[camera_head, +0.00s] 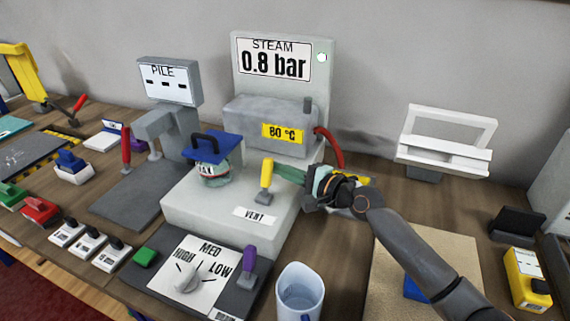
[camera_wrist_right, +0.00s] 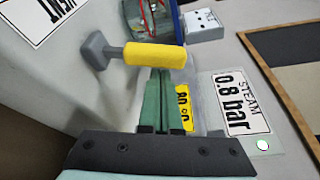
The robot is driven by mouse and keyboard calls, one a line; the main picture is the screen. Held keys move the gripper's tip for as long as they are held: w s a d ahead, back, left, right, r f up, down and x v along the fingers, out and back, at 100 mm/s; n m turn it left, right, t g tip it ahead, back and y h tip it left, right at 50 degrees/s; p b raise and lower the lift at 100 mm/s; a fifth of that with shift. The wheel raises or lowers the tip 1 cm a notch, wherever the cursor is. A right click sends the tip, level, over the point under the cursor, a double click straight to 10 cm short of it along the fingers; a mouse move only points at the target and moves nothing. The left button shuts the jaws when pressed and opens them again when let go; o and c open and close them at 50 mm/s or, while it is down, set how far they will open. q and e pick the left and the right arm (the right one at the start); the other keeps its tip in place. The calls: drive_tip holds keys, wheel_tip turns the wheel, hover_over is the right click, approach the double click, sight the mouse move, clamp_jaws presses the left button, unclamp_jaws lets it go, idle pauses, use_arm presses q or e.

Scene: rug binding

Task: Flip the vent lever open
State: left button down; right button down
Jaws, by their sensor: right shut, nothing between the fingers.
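The vent lever (camera_head: 266,174) has a yellow grip on a grey base and stands roughly upright on the pale steam station, behind the VENT label (camera_head: 255,215). My right gripper (camera_head: 280,172) is shut and empty, its green fingers pointing left at the lever from its right side. In the right wrist view, the yellow lever grip (camera_wrist_right: 155,54) lies across the view just beyond the tips of the shut fingers (camera_wrist_right: 159,75). I cannot tell whether they touch. My left gripper is not in view.
The steam station's back panel (camera_head: 322,85) reads 0.8 bar. A lidded pot (camera_head: 214,170) stands left of the lever. A heat dial (camera_head: 187,276), a purple lever (camera_head: 249,262) and a pale mug (camera_head: 299,291) are in front. A red hose (camera_head: 333,150) curves behind my gripper.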

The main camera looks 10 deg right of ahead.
sight(266, 170)
drive_tip(key=shift+s+a+r+n+t+b, duration=0.25)
drive_tip(key=shift+s+n+t+b, duration=0.1)
drive_tip(key=shift+n, duration=0.25)
idle(0.4)
drive_tip(key=shift+s+a+r+n+t+b, duration=0.15)
drive_tip(key=shift+s+a+n+b, duration=0.15)
drive_tip(key=shift+n, duration=0.35)
drive_tip(key=shift+s+a+r+n+t+b, duration=0.15)
drive_tip(key=shift+s+n+b, duration=0.2)
drive_tip(key=shift+n, duration=0.3)
drive_tip(key=shift+s+a+y, duration=0.3)
drive_tip(key=shift+s, duration=0.15)
drive_tip(key=shift+s+a+n, duration=0.2)
drive_tip(key=shift+s+n, duration=0.15)
drive_tip(key=shift+n, duration=0.25)
drive_tip(key=shift+s+a, duration=0.25)
drive_tip(key=shift+s, duration=0.15)
